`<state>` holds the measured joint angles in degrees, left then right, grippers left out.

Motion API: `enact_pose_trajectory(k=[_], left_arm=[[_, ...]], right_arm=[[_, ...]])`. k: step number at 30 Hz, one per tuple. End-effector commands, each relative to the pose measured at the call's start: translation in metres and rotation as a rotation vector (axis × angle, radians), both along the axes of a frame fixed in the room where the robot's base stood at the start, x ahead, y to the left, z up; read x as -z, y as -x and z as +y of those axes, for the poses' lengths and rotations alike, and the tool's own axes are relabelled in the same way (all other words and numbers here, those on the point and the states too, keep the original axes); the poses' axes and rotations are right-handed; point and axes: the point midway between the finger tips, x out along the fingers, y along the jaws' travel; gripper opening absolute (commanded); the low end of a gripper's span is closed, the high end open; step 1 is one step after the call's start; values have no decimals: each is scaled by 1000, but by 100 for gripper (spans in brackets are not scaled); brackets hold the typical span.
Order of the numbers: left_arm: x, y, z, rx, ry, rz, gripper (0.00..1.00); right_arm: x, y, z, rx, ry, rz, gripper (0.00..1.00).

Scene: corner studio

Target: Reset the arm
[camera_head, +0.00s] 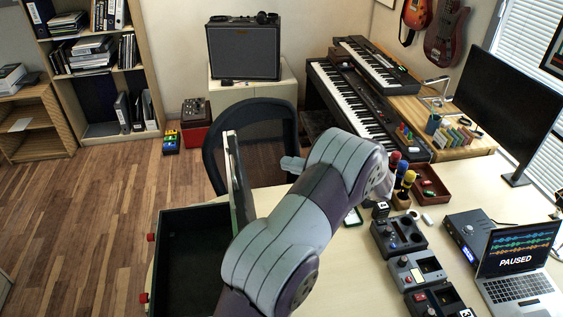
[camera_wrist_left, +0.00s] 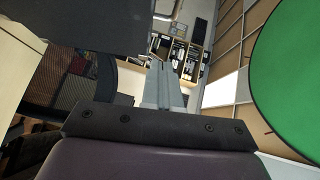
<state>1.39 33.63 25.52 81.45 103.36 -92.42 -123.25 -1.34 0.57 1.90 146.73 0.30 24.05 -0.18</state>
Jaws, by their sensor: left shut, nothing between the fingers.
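My left arm, grey and purple, rises from the bottom of the head view and bends over the desk. Its gripper (camera_head: 292,163) shows as a small grey tip pointing left, in front of the chair and partly hidden by the arm. In the left wrist view the two grey fingers (camera_wrist_left: 165,85) are together, with nothing between them. My right gripper is not in view.
An open dark case (camera_head: 190,245) with red latches lies left of my arm, its lid (camera_head: 238,180) upright close by. A dark chair (camera_head: 235,125) stands behind. Pedals (camera_head: 398,236), a laptop (camera_head: 518,262) and a monitor (camera_head: 508,100) occupy the right.

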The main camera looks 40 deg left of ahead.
Motion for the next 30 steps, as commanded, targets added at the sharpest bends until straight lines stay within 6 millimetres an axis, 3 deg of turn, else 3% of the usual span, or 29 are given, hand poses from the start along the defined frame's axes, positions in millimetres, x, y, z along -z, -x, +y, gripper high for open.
enact_pose_trajectory(k=[10, 11, 14, 16, 17, 18, 20, 21, 23, 24, 27, 30], left_arm=[[1, -3, -5, -1, -5, -68, 0], [6, -8, -4, 15, 4, -134, 0], [36, -57, -6, 233, 105, -473, 0], [62, -101, -34, 458, 343, -730, 0], [72, -113, -56, 531, 491, -812, 0], [87, -118, -91, 590, 711, -874, 0], [108, -96, -147, 589, 1038, -858, 0], [119, -69, -177, 544, 1207, -794, 0], [130, -17, -207, 450, 1379, -660, 0], [133, 19, -218, 389, 1444, -561, 0], [136, 98, -224, 279, 1492, -336, 0], [131, 152, -217, 284, 1467, -167, 0]], right_arm=[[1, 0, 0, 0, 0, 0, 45], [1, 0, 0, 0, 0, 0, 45], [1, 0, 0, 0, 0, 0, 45], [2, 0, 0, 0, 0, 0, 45], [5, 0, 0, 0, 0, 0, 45], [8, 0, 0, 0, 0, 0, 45], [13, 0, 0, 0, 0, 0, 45], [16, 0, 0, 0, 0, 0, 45], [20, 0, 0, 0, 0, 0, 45], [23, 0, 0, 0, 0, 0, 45], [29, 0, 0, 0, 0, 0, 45], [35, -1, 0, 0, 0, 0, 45]])
